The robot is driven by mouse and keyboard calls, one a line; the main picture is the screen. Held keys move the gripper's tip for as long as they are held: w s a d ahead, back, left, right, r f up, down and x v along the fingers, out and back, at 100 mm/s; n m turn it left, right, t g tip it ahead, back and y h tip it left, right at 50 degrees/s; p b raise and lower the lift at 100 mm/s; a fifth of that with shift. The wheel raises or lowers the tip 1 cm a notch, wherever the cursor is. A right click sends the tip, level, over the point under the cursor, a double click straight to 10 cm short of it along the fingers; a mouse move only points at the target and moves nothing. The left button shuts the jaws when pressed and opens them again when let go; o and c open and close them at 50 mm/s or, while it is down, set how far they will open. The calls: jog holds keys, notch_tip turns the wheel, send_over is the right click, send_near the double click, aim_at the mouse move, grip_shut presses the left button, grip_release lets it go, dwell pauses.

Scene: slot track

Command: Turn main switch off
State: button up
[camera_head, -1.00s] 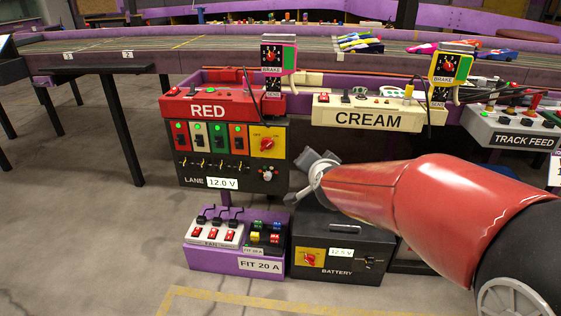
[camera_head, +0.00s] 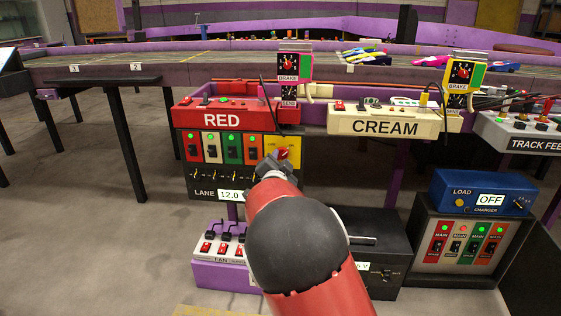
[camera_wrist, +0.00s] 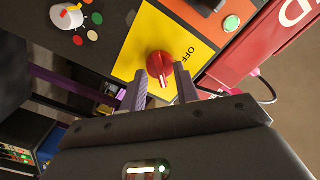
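In the wrist view the red knob (camera_wrist: 160,63) has a pale pointer mark, and the word OFF is on the yellow half of the plate (camera_wrist: 196,62). My gripper (camera_head: 276,168) is at the panel, just in front of the switch. In the wrist view my gripper's fingers (camera_wrist: 161,80) are apart, one on each side of the knob. I cannot tell whether they touch it. My arm hides part of the panel.
A breaker row (camera_wrist: 221,10) with a lit green lamp is beside the plate. The RED control box (camera_head: 225,117) overhangs above. At right, a blue charger (camera_head: 478,191) reads OFF above a cabinet with switches labelled MAIN.

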jog(key=shift+w, duration=0.3)
grip_shut()
